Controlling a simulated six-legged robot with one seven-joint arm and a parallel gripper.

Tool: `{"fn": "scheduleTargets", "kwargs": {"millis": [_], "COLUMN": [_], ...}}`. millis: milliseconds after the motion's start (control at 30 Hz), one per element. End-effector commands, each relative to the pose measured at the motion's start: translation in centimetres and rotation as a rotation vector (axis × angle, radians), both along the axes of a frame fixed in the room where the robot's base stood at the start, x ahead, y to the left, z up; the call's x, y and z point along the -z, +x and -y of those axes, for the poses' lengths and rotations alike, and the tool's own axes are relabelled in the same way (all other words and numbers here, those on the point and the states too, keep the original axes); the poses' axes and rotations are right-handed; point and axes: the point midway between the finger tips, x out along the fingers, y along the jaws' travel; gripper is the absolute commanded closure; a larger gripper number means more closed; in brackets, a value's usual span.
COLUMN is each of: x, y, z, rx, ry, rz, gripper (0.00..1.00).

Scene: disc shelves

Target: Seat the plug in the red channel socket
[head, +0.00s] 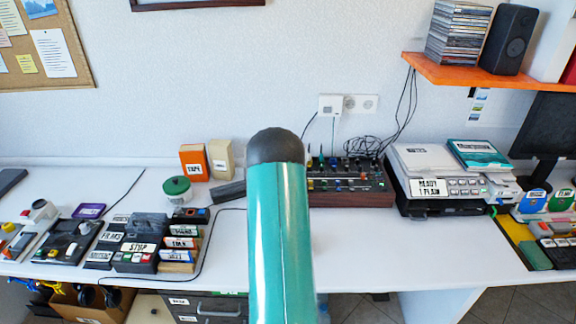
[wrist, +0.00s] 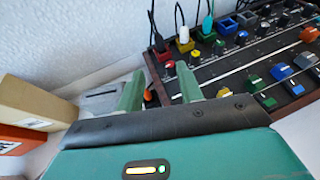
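The mixer (head: 350,199) with wooden sides stands on the desk against the wall, right of my arm; it also shows in the wrist view (wrist: 222,62). Its back row has coloured sockets: a red one (wrist: 162,55) at the left end, then yellow, green and blue. A dark cable (wrist: 152,22) comes down close to the red socket; I cannot tell whether its plug is in it. A white plug (wrist: 183,36) stands at the yellow socket and a teal plug (wrist: 207,27) at the green one. My gripper (wrist: 158,90) has its two green fingers apart, in front of the mixer's left end, with nothing visibly held.
An orange box (head: 194,163) and a beige box (head: 220,160) stand left of the mixer, close to my gripper's left side in the wrist view. A printer (head: 415,160) stands to the right. Loose cables (head: 365,146) lie behind the mixer below a wall outlet (head: 350,103).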

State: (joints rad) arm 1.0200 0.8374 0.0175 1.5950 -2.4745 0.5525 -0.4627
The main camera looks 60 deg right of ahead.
Motion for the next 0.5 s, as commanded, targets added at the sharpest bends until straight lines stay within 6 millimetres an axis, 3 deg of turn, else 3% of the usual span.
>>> {"fn": "scheduleTargets", "kwargs": {"millis": [367, 500], "x": [-0.5, -3.1], "y": [-0.2, 1.1], "z": [-1.1, -2.5], "rx": [0.002, 0.031], "ry": [-0.001, -0.001], "rz": [0.002, 0.067], "gripper": [0.63, 0.63]}}
